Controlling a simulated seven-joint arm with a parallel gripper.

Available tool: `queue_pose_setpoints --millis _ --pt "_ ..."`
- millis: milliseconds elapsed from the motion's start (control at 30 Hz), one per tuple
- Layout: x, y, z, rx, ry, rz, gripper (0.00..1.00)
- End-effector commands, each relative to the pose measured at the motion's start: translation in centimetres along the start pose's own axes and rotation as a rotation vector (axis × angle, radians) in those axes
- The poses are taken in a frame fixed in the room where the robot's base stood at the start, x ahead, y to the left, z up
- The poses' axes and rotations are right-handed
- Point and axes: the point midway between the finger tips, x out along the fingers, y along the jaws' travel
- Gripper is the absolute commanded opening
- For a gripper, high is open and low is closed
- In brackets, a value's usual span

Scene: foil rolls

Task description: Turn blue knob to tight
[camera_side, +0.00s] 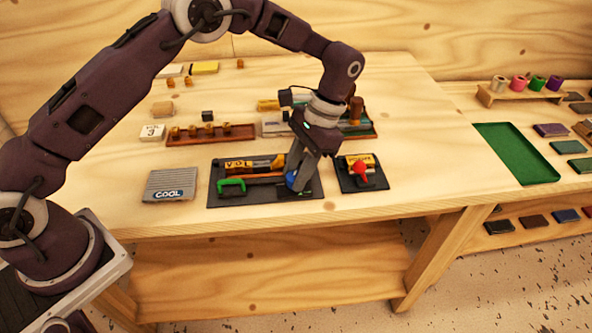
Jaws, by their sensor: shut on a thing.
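The blue knob (291,180) sits on a dark panel (232,202) near the front edge of the table. My gripper (298,178) points down over it and is shut on the blue knob. The fingers hide much of the knob, so its exact angle and any tight mark cannot be told. A green handle (231,186) and a yellow label (240,165) are on the same panel, left of the knob.
A smaller dark panel with a red knob (360,171) stands close on the right of my gripper. A grey COOL block (171,184) lies to the left. A wooden peg rack (210,134) and other items stand behind. A green tray (515,152) lies far right.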

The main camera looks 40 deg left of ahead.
Motion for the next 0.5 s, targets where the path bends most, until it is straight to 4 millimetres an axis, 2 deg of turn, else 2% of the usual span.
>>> queue_pose_setpoints --millis 500 --pt "-0.03 0.32 0.1 0.453 0.0 -0.188 0.0"
